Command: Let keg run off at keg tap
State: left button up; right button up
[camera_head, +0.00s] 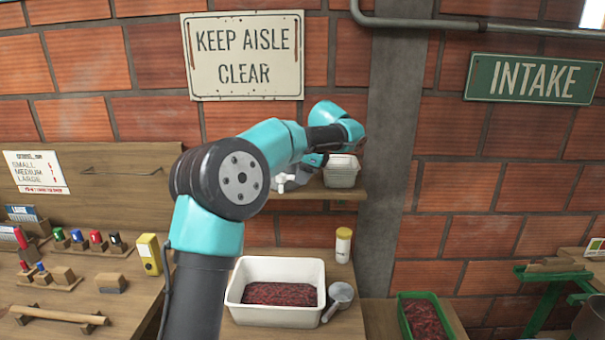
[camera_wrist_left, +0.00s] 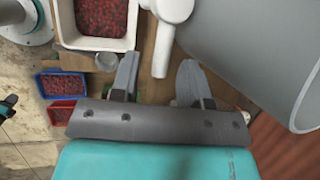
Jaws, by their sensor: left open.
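The keg tap shows in the left wrist view as a white fitting (camera_wrist_left: 173,8) with a spout or lever pointing down the picture between my fingers. Beside it is the large grey rounded wall (camera_wrist_left: 235,45) of what looks like the keg. In the head view the white tap (camera_head: 283,181) shows at the shelf, and my arm hides most of what is behind it. My left gripper (camera_wrist_left: 158,80) is open, one finger on each side of the white part, with no clear contact.
A white tub (camera_head: 236,294) of red berries and a metal scoop (camera_head: 341,294) are below the shelf (camera_head: 330,192). A yellow-capped jar (camera_head: 343,246) is beneath. A green crate (camera_head: 447,325) is at right.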

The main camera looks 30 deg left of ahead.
pick_arm(q)
grip_shut()
dwell(0.4)
